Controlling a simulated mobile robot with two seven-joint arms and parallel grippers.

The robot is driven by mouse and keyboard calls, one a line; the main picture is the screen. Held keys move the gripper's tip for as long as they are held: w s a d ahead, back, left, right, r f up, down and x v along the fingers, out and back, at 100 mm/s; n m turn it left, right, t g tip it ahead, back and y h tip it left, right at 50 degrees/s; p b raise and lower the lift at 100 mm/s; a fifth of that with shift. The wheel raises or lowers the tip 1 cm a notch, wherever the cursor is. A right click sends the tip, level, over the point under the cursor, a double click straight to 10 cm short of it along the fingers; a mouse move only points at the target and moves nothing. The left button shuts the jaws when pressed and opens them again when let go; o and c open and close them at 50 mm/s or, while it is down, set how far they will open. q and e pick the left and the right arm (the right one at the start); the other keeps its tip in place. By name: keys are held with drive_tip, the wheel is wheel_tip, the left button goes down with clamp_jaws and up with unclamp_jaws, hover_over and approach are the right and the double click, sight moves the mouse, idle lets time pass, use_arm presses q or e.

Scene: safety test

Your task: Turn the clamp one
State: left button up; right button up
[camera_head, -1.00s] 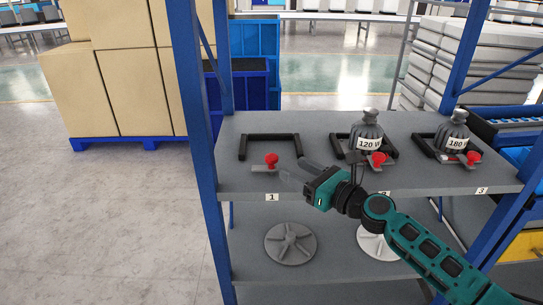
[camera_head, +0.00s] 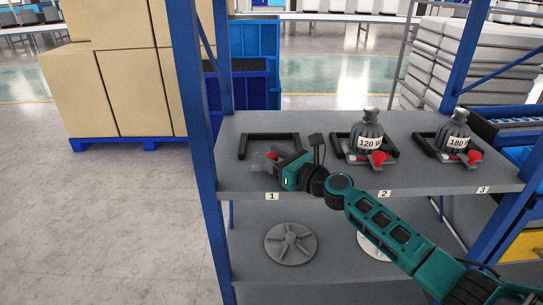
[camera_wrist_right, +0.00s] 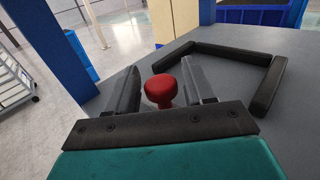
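Clamp one has a red knob (camera_head: 271,155) and stands at the front of the black frame (camera_head: 269,146) behind label 1. In the right wrist view the red knob (camera_wrist_right: 160,90) is upright between my two grey fingers. My right gripper (camera_head: 275,160) is open around it, with a gap on the left side; the right finger is close to the knob, and I cannot tell if it touches. My gripper partly hides the clamp in the head view. My left gripper is not in view.
Two grey weights, marked 120 (camera_head: 367,133) and 180 (camera_head: 457,133), stand in frames to the right, with red clamps (camera_head: 377,158) in front. A blue post (camera_head: 194,130) rises at the shelf's left. Grey discs (camera_head: 290,243) lie on the lower shelf.

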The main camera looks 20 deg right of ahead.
drive_tip(key=c, duration=0.8)
drive_tip(key=m+h+p, duration=0.1)
drive_tip(key=p, duration=0.1)
drive_tip(key=m+t+h+p, duration=0.1)
drive_tip(key=h+p, duration=0.1)
drive_tip(key=shift+a+r+h, duration=0.1)
drive_tip(key=shift+r+h, duration=0.1)
drive_tip(key=shift+h, duration=0.1)
drive_tip(key=shift+f+m+t+h+p, duration=0.2)
drive_tip(key=shift+m+t+h+p, duration=0.35)
drive_tip(key=shift+m+h, duration=0.55)
drive_tip(key=shift+c, duration=0.2)
drive_tip(key=m+h, duration=0.1)
drive_tip(key=h, duration=0.2)
drive_tip(key=shift+f+m, duration=0.1)
drive_tip(key=shift+m, duration=0.2)
drive_tip(key=m+h+b, duration=0.1)
drive_tip(key=h, duration=0.1)
drive_tip(key=shift+f+m+h, duration=0.1)
drive_tip(key=shift+m+h, duration=0.2)
drive_tip(key=shift+m, duration=0.1)
drive_tip(key=m+h+b, duration=0.1)
drive_tip(key=h, duration=0.2)
drive_tip(key=shift+m+g, duration=0.35)
drive_tip(key=shift+m, duration=0.05)
drive_tip(key=shift+r+m+g+h+b, duration=0.25)
drive_tip(key=shift+m+h+b, duration=0.25)
drive_tip(key=shift+h+b, duration=0.25)
drive_tip(key=shift+r, duration=0.1)
